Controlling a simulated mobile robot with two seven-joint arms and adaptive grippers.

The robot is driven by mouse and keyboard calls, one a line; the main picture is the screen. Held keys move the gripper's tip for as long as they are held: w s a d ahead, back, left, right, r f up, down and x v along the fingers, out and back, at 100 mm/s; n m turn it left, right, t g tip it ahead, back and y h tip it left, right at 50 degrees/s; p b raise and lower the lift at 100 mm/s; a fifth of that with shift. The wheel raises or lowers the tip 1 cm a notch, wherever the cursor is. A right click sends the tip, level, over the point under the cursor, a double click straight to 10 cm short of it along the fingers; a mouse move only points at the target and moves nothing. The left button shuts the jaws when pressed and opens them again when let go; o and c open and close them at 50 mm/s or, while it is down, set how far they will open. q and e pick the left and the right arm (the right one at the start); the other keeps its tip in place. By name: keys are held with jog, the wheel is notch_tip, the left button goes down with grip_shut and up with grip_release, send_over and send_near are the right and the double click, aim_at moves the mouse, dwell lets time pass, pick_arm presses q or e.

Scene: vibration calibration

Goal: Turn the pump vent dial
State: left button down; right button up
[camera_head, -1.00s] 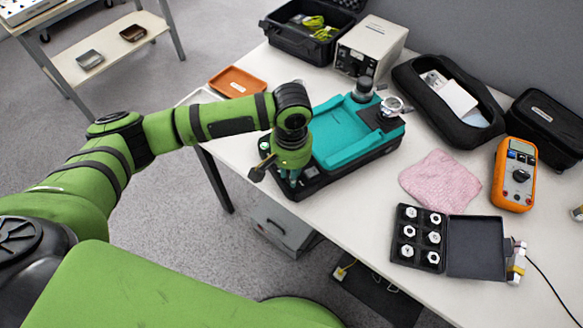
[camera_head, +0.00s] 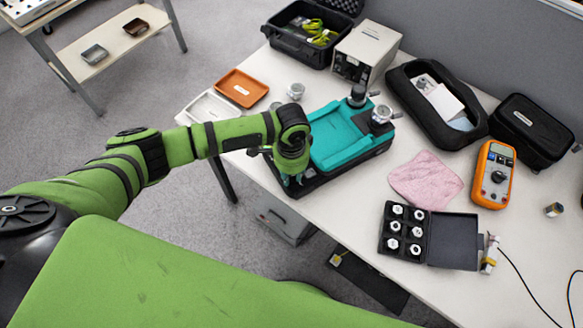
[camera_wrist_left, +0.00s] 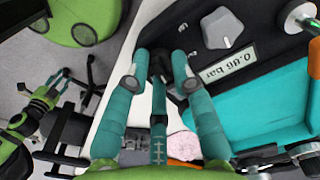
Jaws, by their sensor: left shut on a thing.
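The pump (camera_head: 345,142) has a teal top on a black base and lies near the table's left edge in the head view. My left gripper (camera_head: 291,181) points down at its near left end. In the left wrist view the fingers (camera_wrist_left: 160,62) are shut on a black dial (camera_wrist_left: 160,68) at the edge of the pump's black panel; the fingers hide much of it. Beside it on the panel are a light grey pointer knob (camera_wrist_left: 222,27) and a display (camera_wrist_left: 229,65) that reads about 0.86 bar.
An orange tray (camera_head: 242,82) and a small metal cylinder (camera_head: 296,90) lie behind my arm. A grey box (camera_head: 366,52), black case (camera_head: 437,100), pink cloth (camera_head: 426,180), multimeter (camera_head: 493,175) and weight box (camera_head: 404,232) stand around the pump. The front table edge runs below the gripper.

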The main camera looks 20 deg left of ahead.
aim_at(291, 176)
pick_arm(q)
jog(key=m+p, duration=0.1)
jog(key=m, duration=0.2)
jog(key=shift+m, duration=0.3)
jog(key=shift+m+p, duration=0.6)
jog(key=shift+m, duration=1.1)
jog(key=c, duration=1.3)
grip_release()
jog(key=shift+r, duration=0.1)
notch_tip(291, 176, up, 12)
jog(key=shift+f, duration=0.1)
